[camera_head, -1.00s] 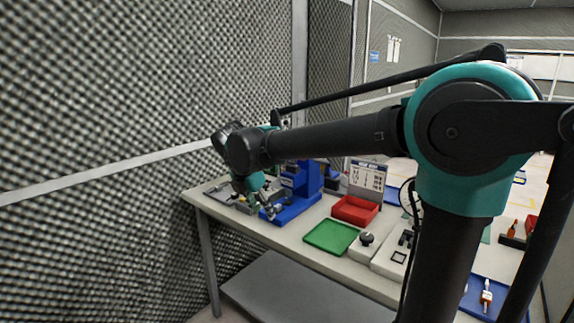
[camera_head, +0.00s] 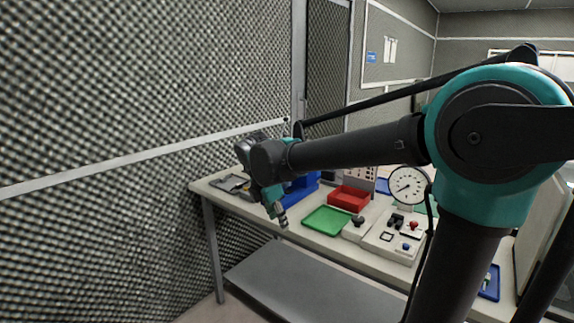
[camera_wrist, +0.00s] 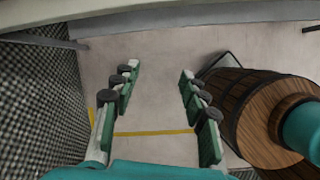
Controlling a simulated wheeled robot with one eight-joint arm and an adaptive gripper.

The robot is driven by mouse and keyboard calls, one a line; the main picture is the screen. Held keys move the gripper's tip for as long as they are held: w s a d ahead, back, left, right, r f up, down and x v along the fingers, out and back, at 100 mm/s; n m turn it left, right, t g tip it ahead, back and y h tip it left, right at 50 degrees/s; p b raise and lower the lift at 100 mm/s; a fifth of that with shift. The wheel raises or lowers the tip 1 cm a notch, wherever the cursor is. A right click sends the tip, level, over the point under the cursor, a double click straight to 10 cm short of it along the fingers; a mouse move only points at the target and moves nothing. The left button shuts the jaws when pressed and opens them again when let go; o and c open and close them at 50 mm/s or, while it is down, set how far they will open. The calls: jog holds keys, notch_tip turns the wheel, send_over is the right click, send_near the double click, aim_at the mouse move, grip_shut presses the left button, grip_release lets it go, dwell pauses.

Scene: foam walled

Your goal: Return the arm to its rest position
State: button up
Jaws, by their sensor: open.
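My gripper (camera_head: 281,214) hangs at the end of my arm, pointing down, by the front edge of the workbench in the head view. In the wrist view my gripper (camera_wrist: 158,72) has its two green fingers spread well apart. Nothing is between them; only floor shows there. The upper part of the arm crosses the right side of the head view and hides part of the bench.
The workbench (camera_head: 318,256) bears a green tray (camera_head: 327,220), a red bin (camera_head: 349,198), a blue device (camera_head: 300,190), a control box (camera_head: 396,238) and a dial gauge (camera_head: 408,186). A foam wall (camera_head: 110,110) borders the left.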

jog(key=s+d+f+m+y, duration=0.1)
jog(key=s+d+f+m, duration=0.6)
jog(key=d+f+m, duration=0.2)
jog(key=s+d+f+m+t+y, duration=0.1)
jog(key=s+d+f+m, duration=0.7)
jog(key=d+m, duration=0.5)
jog(key=f+m, duration=0.1)
jog(key=m, duration=0.1)
jog(key=shift+s+f+m, duration=0.15)
jog(key=shift+f+m, duration=0.05)
jog(key=shift+m, duration=0.2)
